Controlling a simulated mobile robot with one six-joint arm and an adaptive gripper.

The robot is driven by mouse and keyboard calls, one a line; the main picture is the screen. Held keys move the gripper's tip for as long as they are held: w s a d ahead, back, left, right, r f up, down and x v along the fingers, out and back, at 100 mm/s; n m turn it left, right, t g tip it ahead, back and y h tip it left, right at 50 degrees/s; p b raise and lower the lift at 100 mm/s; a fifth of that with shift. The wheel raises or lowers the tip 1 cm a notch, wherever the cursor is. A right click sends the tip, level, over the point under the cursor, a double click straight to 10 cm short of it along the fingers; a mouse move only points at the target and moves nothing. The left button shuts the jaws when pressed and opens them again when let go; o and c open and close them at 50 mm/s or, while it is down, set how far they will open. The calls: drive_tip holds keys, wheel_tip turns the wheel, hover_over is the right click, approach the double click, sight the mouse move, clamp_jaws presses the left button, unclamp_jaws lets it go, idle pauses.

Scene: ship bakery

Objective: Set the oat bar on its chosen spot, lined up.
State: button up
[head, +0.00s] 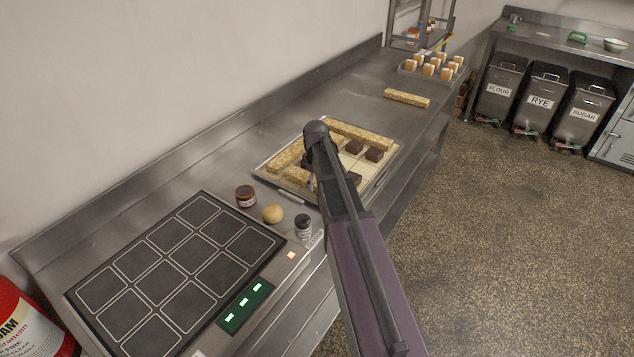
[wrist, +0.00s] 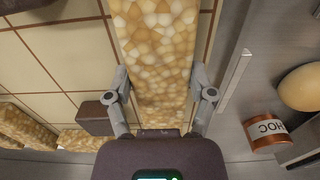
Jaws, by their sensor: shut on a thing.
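An oat bar (wrist: 160,60) is between the two fingers of my gripper (wrist: 160,95) in the wrist view, with a finger against each side. It lies over the cream grid of the tray, roughly along the tray's rim (wrist: 236,80). I cannot tell whether it touches the tray. In the head view my arm hides my gripper and much of the middle of the tray (head: 384,178). The visible end of an oat bar (head: 297,177), probably the held one, shows near the tray's front-left side. Other oat bars lie along the back right (head: 358,134) and the left (head: 286,155).
Dark brownies (head: 374,154) sit on the tray; one is left of the held bar (wrist: 95,118). A jar (head: 245,196), a bun (head: 273,214) and a shaker (head: 303,226) stand close to the tray. Another oat bar (head: 407,98) lies farther along the counter.

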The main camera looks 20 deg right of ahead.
drive_tip(key=shift+f, duration=0.1)
drive_tip(key=o, duration=1.2)
drive_tip(key=shift+o, duration=0.2)
wheel_tip(320, 180, up, 12)
drive_tip(key=p, duration=1.2)
drive_tip(key=s+a+m, duration=0.3)
drive_tip(key=s+a, duration=0.4)
drive_tip(key=s, duration=0.3)
drive_tip(key=s+a+m, duration=0.3)
drive_tip(key=s+a, duration=0.4)
drive_tip(key=s, duration=0.3)
drive_tip(key=shift+a+m, duration=0.25)
drive_tip(key=shift+m, duration=0.15)
